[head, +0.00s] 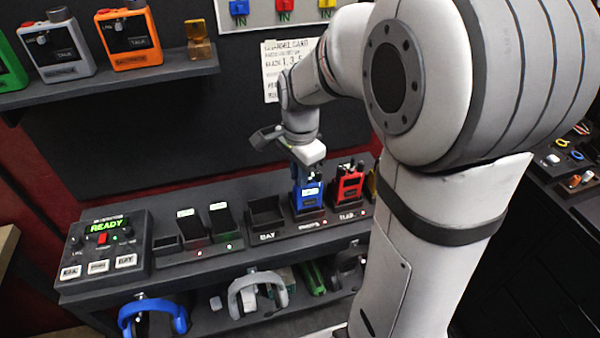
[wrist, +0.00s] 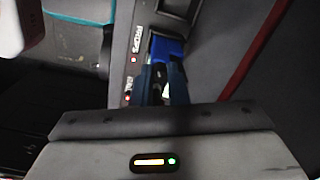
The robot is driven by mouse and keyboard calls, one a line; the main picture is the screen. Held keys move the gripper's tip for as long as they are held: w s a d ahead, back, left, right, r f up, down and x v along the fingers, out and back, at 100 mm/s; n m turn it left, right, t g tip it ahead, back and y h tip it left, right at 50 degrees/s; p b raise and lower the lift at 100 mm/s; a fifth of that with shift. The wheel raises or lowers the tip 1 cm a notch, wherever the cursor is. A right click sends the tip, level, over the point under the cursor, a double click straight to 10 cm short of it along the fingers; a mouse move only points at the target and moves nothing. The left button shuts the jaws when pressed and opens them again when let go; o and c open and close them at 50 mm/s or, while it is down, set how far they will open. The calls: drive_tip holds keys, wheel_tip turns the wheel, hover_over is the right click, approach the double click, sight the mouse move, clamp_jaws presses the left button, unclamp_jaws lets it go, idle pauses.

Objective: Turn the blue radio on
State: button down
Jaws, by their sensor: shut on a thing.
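The blue radio (head: 309,199) stands upright in a dark charger slot on the shelf, its small screen lit. My gripper (head: 306,172) reaches down from above onto the top of the blue radio and is shut on it there. In the wrist view the two dark fingers of my gripper (wrist: 161,88) close over the radio's top, and part of its blue body (wrist: 167,47) shows beyond them. The fingers hide the radio's knob and antenna, so I cannot tell which top part is held.
A red radio (head: 349,187) stands close on the right of the blue one. An empty tray (head: 265,214) is on the left, then dark handsets (head: 222,220) and a console (head: 110,246) reading READY. Headphones (head: 152,312) hang below.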

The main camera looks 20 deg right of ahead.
drive_tip(key=shift+m, duration=0.4)
drive_tip(key=c, duration=1.4)
unclamp_jaws()
drive_tip(key=shift+r, duration=0.15)
wheel_tip(320, 180, up, 8)
drive_tip(key=shift+f, duration=0.2)
drive_tip(key=shift+s, duration=0.15)
drive_tip(key=s+f+n+t, duration=0.2)
drive_tip(key=s+f+n, duration=0.1)
drive_tip(key=s+n, duration=1.1)
drive_tip(key=shift+f+n+t, duration=0.35)
drive_tip(key=shift+n+t, duration=0.05)
